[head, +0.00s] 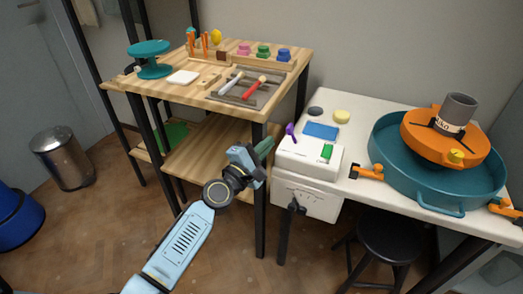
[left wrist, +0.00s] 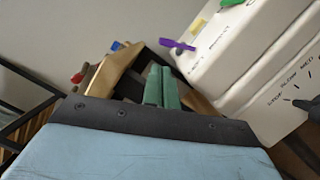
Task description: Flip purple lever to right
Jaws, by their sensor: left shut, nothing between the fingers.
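The purple lever (head: 290,131) stands at the left end of the white control box (head: 300,158), on the table at the right. In the left wrist view the purple lever (left wrist: 177,45) shows to the right of the fingertips, apart from them, and its tip points left. My left gripper (head: 265,148) is to the left of the white box, near its corner, and does not touch the lever. In the left wrist view the green fingers of my left gripper (left wrist: 161,86) are together and hold nothing. My right gripper is not seen.
A green switch (head: 326,152) is on the same box. A wooden workbench (head: 220,115) with tools stands to the left. A teal basin (head: 400,160) with an orange wheel (head: 430,143) takes up the table's right. A black stool (head: 392,234) is below.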

